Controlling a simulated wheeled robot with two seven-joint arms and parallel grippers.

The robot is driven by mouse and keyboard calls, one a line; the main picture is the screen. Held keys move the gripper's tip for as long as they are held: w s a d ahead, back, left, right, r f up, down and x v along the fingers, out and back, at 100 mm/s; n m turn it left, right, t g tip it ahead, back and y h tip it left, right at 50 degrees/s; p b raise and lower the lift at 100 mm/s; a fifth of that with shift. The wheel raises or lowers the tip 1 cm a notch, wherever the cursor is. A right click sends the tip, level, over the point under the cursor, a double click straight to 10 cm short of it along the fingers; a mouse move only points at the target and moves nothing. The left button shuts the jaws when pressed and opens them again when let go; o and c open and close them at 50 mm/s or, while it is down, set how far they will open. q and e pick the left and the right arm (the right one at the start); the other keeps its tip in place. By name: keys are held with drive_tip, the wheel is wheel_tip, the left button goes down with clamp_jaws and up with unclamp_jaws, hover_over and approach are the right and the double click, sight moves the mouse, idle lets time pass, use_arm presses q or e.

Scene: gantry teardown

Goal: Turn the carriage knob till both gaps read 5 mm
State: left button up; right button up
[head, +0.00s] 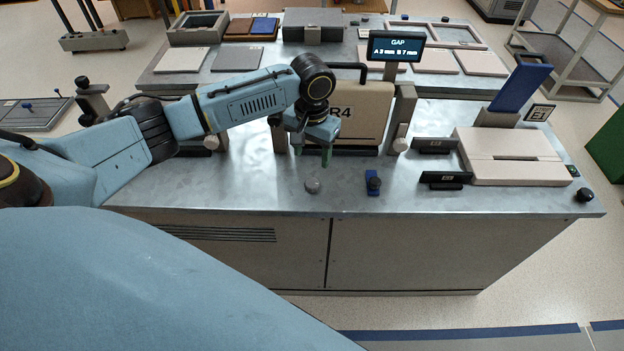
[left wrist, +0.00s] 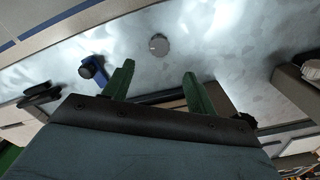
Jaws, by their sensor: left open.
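A small round grey knob (head: 312,186) stands on the metal bench top near its front edge; it also shows in the left wrist view (left wrist: 159,45). I take it for the carriage knob, but no label shows. The gap display (head: 395,48) appears to read A 3 mm and B 7 mm; its digits are small. My left gripper (head: 312,155) is open, green fingers apart, above the bench and behind the knob. In the left wrist view the knob lies beyond the open fingertips (left wrist: 158,70), with nothing between them. My right gripper is not in view.
A beige panel marked R4 (head: 358,112) stands upright behind my left gripper between two posts. A blue block with a black knob (head: 373,182) sits right of the grey knob. Black label plates (head: 445,178) and a pale slotted block (head: 512,170) are farther right.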

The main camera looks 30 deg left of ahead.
sight(312, 183)
use_arm(q)
wheel_tip(312, 183, down, 10)
drive_tip(key=shift+f+b, duration=0.15)
drive_tip(key=shift+b, duration=0.6)
drive_tip(key=c, duration=1)
